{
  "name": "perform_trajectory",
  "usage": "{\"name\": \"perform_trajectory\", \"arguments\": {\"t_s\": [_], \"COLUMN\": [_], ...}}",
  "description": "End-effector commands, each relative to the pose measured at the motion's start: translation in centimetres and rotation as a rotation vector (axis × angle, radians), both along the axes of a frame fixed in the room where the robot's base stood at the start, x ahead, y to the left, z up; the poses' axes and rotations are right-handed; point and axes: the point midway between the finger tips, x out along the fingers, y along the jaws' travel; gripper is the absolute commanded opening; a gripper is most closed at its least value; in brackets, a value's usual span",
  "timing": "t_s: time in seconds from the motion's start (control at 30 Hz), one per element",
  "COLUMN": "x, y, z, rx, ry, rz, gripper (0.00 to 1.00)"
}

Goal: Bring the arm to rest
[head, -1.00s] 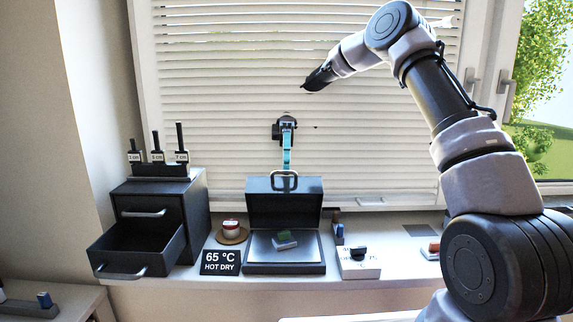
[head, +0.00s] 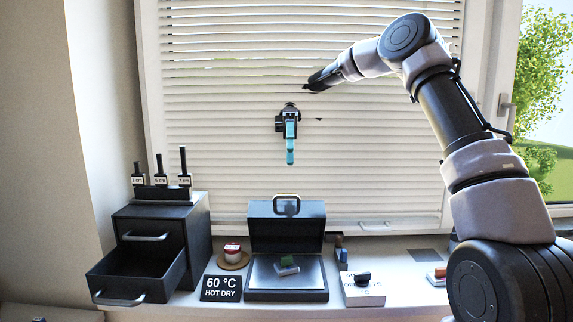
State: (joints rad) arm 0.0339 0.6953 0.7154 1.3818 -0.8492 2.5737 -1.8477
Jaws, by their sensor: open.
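My arm reaches up from the right and bends left at its elbow, in front of the white blinds.
Space around the gripper looks free.

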Motion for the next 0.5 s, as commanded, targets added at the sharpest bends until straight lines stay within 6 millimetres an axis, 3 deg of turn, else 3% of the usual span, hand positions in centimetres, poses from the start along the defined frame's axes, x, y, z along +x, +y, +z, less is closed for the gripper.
{"name": "perform_trajectory", "arguments": {"t_s": [0.27, 0.5], "x": [-3.7, -7.1], "y": [-4.0, -8.9], "z": [1.8, 2.9], "rx": [-0.250, -0.446], "ry": [-0.265, -0.542], "rz": [-0.165, -0.495], "gripper": [0.42, 0.42]}}
